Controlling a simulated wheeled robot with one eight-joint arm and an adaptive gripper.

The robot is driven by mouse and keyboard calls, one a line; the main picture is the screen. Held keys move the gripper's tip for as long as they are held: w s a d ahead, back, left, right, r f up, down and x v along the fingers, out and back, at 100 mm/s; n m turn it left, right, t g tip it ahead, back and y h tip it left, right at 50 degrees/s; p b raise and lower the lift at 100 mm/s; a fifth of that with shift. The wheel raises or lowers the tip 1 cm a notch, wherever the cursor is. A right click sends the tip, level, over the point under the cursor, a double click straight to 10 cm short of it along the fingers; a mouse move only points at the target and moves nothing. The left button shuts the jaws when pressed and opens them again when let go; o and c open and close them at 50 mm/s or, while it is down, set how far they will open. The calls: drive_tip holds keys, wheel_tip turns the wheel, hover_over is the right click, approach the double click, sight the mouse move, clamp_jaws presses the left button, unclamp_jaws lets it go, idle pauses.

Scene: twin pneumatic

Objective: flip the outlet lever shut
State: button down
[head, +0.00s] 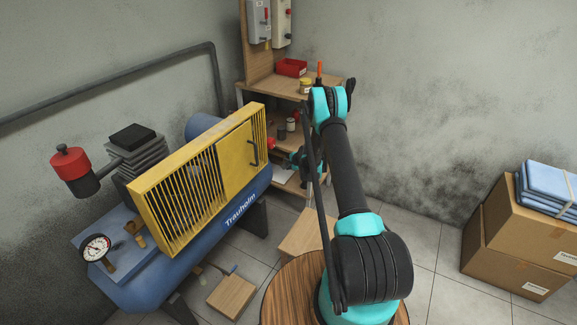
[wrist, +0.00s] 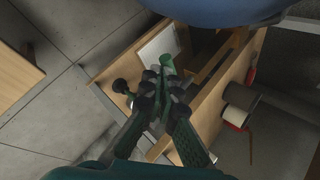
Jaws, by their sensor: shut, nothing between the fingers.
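The compressor has a blue tank (head: 222,222) marked "Trauholm" and a slatted yellow guard (head: 205,180). The tank's blue underside also shows at the top of the wrist view (wrist: 215,10). My gripper (wrist: 162,84) is shut and empty, with its fingers together over a wooden shelf unit. A small red part (head: 271,143) shows at that end. A short green cylinder (wrist: 168,63) is at the fingertips; I cannot tell whether it is separate. I cannot identify the outlet lever with certainty.
A wooden shelf unit (head: 284,84) stands in the corner with a red bin (head: 291,67) on top. Cylindrical items (wrist: 240,95) stand near my gripper. A pressure gauge (head: 96,248) sits at the tank's near end. Cardboard boxes (head: 520,240) stand at right, with open floor before them.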

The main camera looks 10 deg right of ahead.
drive_tip(key=shift+f, duration=0.15)
idle(0.5)
drive_tip(key=shift+w+d, duration=0.45)
drive_tip(key=shift+w, duration=0.15)
